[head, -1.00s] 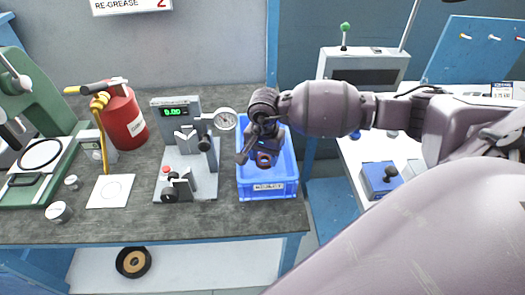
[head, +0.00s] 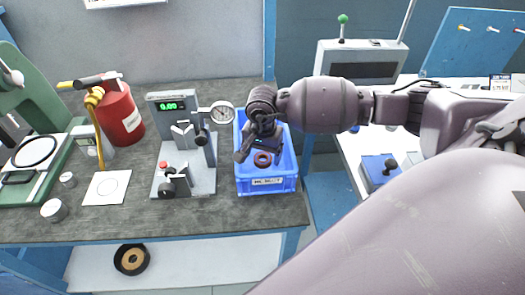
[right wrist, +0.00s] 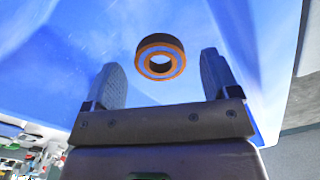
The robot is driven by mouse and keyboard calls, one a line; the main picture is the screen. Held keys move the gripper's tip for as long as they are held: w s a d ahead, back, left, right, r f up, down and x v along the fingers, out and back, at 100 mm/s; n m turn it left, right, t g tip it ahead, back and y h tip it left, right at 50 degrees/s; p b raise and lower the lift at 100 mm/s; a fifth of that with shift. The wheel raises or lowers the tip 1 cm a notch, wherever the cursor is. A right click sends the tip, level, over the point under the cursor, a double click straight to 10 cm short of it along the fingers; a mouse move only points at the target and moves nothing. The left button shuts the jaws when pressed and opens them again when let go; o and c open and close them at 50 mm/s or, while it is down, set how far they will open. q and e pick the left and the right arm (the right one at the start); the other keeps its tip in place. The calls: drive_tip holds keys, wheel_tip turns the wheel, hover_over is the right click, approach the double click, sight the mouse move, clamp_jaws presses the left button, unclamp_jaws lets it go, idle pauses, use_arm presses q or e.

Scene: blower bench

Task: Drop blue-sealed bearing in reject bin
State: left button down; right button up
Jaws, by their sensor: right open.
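The bearing (head: 262,159) is a brown-orange ring inside the blue reject bin (head: 267,182), seen in the head view. In the right wrist view the bearing (right wrist: 147,42) shows a bluish face around its hole, against the blue bin wall (right wrist: 70,60). My right gripper (head: 254,148) reaches down into the bin's opening. In the right wrist view its two fingers (right wrist: 161,78) stand wide apart and the bearing is beyond their tips, touching neither. I cannot tell whether the bearing rests on the bin floor. My left gripper is not in view.
A grey gauge stand (head: 185,150) with a green display and dial stands close left of the bin. A red container (head: 121,115), a white square plate (head: 106,187) and a green press (head: 40,110) are farther left. A white bench (head: 360,150) is at right.

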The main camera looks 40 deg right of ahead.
wheel_tip(320, 180, up, 11)
drive_tip(key=p, duration=0.1)
idle(0.5)
drive_tip(key=shift+f, duration=0.15)
idle(0.4)
